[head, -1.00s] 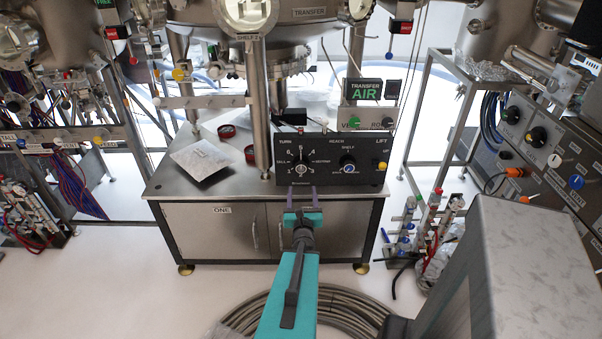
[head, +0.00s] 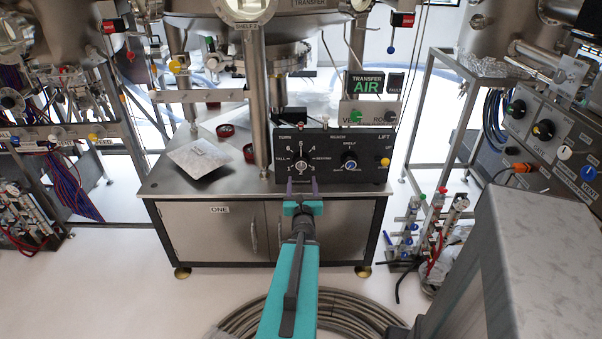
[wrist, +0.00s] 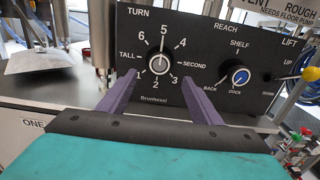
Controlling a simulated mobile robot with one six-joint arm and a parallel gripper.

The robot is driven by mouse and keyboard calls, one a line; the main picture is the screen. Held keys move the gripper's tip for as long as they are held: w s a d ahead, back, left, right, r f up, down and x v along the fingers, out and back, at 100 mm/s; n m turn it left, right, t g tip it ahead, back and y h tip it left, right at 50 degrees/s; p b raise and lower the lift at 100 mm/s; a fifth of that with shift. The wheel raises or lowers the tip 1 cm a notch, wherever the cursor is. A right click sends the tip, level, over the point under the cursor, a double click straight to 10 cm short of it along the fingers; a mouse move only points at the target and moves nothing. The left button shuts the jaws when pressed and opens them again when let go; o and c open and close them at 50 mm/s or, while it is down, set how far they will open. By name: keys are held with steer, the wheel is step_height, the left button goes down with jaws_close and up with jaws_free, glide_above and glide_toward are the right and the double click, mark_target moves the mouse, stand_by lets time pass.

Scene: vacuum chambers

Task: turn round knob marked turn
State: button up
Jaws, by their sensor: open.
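The round knob marked TURN (head: 301,167) is on the left of a black control panel (head: 333,173) on the steel cabinet. In the wrist view the TURN knob (wrist: 161,64) is a pale dial with a pointer line toward 5, ringed by numbers and the words TALL and SECOND. My gripper (head: 302,184) is in front of and below the knob. In the wrist view its two purple fingers (wrist: 161,93) are spread apart, one to each side below the dial, with nothing between them. I see no contact with the knob.
A blue-centred REACH knob (wrist: 240,76) sits to the right on the same panel, with a yellow LIFT control (wrist: 311,74) beyond it. A steel post (head: 258,110) stands left of the panel. A flat plate (head: 199,158) and red rings lie on the cabinet top (head: 165,184).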

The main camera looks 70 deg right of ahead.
mark_target(301, 166)
steer(key=b+x, duration=0.1)
steer(key=b, duration=0.2)
steer(key=shift+w+d+f, duration=0.1)
steer(key=shift+w+d, duration=0.1)
steer(key=shift+d, duration=0.15)
steer(key=d+b, duration=0.1)
steer(key=b, duration=0.3)
steer(key=shift+w+f, duration=0.1)
steer(key=shift+w, duration=0.25)
steer(key=b, duration=0.4)
steer(key=shift+w+d, duration=0.1)
steer(key=shift+d, duration=0.25)
steer(key=b, duration=0.4)
steer(key=shift+d, duration=0.3)
steer(key=shift+d+r, duration=0.25)
steer(key=shift+d, duration=0.05)
steer(key=shift+p+x, duration=0.35)
steer(key=shift+x, duration=2.1)
steer(key=shift+a, duration=0.1)
steer(key=c, duration=1)
